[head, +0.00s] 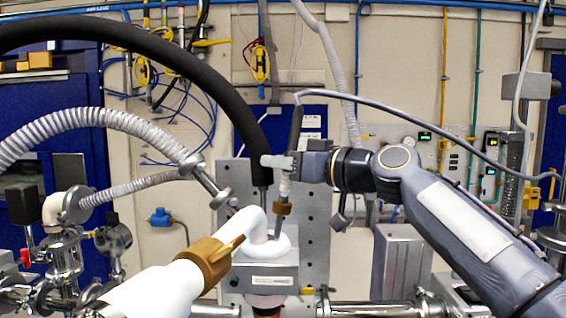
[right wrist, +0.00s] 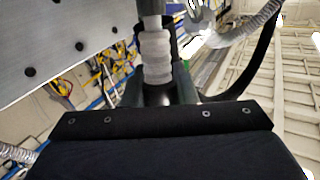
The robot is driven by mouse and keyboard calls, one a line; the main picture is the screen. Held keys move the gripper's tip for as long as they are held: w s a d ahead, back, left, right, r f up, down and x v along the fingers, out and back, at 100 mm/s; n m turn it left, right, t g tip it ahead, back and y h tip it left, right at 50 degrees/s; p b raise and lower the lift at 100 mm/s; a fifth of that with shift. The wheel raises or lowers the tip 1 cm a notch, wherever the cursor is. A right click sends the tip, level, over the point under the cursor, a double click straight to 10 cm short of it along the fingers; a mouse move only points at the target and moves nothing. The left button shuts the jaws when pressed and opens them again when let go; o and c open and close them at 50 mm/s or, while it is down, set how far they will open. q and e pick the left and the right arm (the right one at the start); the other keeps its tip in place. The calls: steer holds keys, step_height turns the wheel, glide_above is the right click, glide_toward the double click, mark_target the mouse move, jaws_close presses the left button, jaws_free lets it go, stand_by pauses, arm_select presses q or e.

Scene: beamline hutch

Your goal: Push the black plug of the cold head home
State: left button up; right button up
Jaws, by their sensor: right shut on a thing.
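My right gripper (head: 282,162) is shut on the plug of a grey cable, above the cold head. The plug has a dark upper sleeve (head: 296,127) and stands nearly upright, tilted slightly. A white ribbed part (head: 285,186) shows just below the fingers; in the right wrist view a white ribbed part (right wrist: 157,58) sits between the dark fingers (right wrist: 158,90). Below it is a brown collar (head: 283,209) on a thin stem. I cannot tell how far the plug is seated. My left gripper is out of view.
A white pipe with a brass fitting (head: 208,262) runs in front of the cold head. A thick black hose (head: 222,92) arches behind, left of the plug. The plug's grey cable (head: 420,115) loops over my right arm. A perforated metal plate (head: 315,235) stands behind.

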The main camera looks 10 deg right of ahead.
steer(key=shift+a+f, duration=0.1)
steer(key=shift+f, duration=0.45)
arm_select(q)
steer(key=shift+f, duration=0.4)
arm_select(e)
steer(key=shift+r, duration=0.15)
steer(key=o, duration=0.8)
steer(key=shift+o, duration=0.2)
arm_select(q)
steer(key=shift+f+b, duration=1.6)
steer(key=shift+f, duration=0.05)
arm_select(e)
steer(key=v, duration=0.8)
steer(key=shift+w, duration=0.1)
